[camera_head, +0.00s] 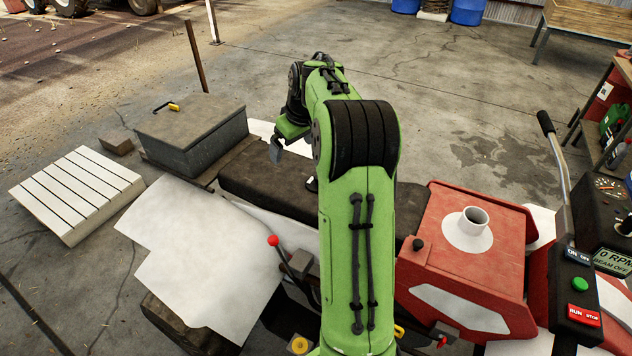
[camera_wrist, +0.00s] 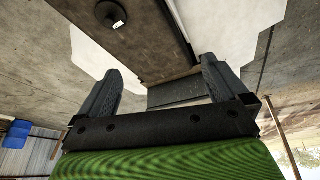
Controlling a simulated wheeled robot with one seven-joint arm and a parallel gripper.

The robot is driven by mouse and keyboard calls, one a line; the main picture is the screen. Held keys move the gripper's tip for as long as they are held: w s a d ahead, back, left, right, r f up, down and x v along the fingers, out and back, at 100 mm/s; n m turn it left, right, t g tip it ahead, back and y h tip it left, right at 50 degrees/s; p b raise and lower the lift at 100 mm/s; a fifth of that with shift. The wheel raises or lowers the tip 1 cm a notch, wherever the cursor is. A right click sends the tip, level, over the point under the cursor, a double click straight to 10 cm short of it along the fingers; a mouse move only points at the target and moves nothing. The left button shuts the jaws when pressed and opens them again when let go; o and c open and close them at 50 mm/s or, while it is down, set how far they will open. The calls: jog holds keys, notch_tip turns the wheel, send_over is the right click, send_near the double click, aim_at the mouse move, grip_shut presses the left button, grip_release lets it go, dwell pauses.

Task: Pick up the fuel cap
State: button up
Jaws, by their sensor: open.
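A small dark round piece, which looks like the fuel cap (camera_wrist: 111,14), lies on a long dark board at the top of the wrist view, with a small white mark beside it. In the head view a small dark piece (camera_head: 311,185), likely the same cap, shows on the dark board (camera_head: 262,184), partly hidden behind my arm. My gripper (camera_head: 275,150) hangs over the far end of this board, apart from the cap. In the wrist view its two fingers (camera_wrist: 160,72) are spread with nothing between them.
A red tank (camera_head: 450,262) with an open white filler neck (camera_head: 475,219) stands at right. A lever with a red knob (camera_head: 273,240) rises near my arm. A grey box (camera_head: 190,140) and a white slatted panel (camera_head: 75,190) lie left. A control box (camera_head: 577,290) is at far right.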

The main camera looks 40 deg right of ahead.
jog(key=s+d+f, duration=0.2)
jog(key=d+f, duration=0.6)
jog(key=d, duration=0.5)
jog(key=shift+m, duration=0.4)
jog(key=x, duration=0.7)
jog(key=b+x, duration=0.1)
jog(key=x, duration=0.2)
jog(key=shift+w+a+f, duration=0.15)
jog(key=shift+w+a, duration=0.15)
jog(key=x, duration=0.5)
jog(key=shift+w+d+f+b, duration=0.1)
jog(key=shift+w+f+b, duration=0.1)
jog(key=shift+f+b, duration=0.15)
jog(key=shift+r, duration=0.1)
jog(key=c, duration=0.9)
